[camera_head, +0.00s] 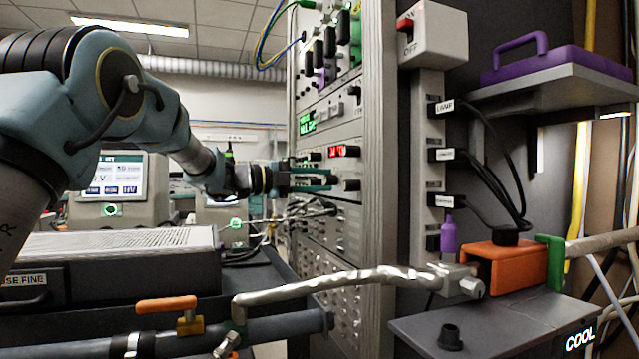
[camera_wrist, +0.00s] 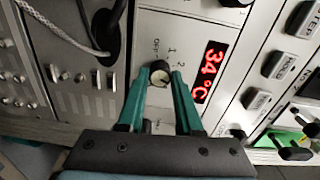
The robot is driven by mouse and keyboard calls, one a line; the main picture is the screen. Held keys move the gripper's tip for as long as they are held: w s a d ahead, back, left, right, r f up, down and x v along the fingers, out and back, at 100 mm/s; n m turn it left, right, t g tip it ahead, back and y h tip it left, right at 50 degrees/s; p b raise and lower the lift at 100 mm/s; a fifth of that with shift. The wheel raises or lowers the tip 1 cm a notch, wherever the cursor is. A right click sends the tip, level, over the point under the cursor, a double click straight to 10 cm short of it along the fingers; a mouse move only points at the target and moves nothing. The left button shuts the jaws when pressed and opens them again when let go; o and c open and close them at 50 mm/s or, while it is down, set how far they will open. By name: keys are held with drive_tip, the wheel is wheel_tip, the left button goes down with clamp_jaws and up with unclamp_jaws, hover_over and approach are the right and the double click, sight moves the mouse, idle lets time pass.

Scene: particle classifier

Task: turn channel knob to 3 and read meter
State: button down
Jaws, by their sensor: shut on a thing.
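The channel knob (camera_wrist: 160,78) is a small round dark knob with a pale face on a light panel in the wrist view. The markings OFF, 1 and 2 show around it; any 3 and the pointer's exact setting I cannot make out. My gripper (camera_wrist: 161,72) has its teal fingers shut on the knob, one on each side. In the head view my gripper (camera_head: 312,179) reaches the rack's face from the left, hiding the knob. The red meter display (camera_wrist: 208,72) beside the knob reads 34 °C, turned sideways. It also shows small in the head view (camera_head: 344,151).
A silver pipe (camera_head: 340,278) and an orange-handled valve (camera_head: 167,304) lie in front.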

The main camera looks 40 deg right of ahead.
drive_tip(key=c, duration=0.6)
unclamp_jaws()
drive_tip(key=v, duration=1.1)
drive_tip(key=shift+d, duration=0.1)
